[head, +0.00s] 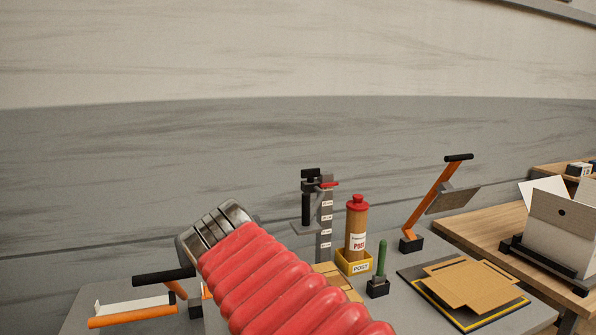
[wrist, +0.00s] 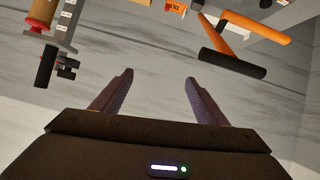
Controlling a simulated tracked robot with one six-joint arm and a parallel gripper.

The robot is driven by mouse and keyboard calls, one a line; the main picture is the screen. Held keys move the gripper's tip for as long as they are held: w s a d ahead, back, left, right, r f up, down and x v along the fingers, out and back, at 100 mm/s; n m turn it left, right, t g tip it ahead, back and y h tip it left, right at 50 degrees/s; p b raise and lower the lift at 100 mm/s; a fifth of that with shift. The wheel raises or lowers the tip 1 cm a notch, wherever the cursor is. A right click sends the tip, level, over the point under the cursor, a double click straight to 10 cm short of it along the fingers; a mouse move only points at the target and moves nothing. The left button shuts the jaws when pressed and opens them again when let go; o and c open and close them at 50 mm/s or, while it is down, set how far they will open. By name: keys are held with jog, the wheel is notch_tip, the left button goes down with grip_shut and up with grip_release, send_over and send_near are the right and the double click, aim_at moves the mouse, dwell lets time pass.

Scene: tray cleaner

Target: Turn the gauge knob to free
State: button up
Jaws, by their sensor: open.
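The gauge also shows upside down at the top left of the wrist view (wrist: 66,30). My gripper (wrist: 158,76) is open and empty, with bare wall between its fingers, apart from the gauge. In the head view the fingers are hidden beyond my red sleeved arm.
A red-capped bottle (head: 356,235) stands in a yellow POST holder (head: 354,262). A green peg (head: 382,257), an orange lever (head: 432,198) and flat cardboard (head: 475,285) are to the right. Another orange-framed black-handled device (head: 140,312) is at lower left. A white box (head: 560,235) is far right.

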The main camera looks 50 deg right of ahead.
jog(key=d+r+m+t+h, duration=0.15)
jog(key=d+r, duration=0.35)
jog(key=d, duration=0.7)
jog(key=d+r+m+t+h, duration=0.1)
jog(key=d+r+m+h, duration=0.3)
jog(key=d, duration=0.9)
jog(key=s+d+n+t, duration=0.1)
jog(key=s+d+n, duration=0.15)
jog(key=d, duration=0.45)
jog(key=n+t+y, duration=0.2)
jog(key=y, duration=0.1)
send_near(311, 170)
jog(key=v, duration=0.3)
jog(key=shift+w+a+r, duration=0.15)
jog(key=shift+a, duration=0.05)
jog(key=x, duration=1.3)
jog(key=shift+w+d, duration=0.2)
jog(key=shift+d, duration=0.2)
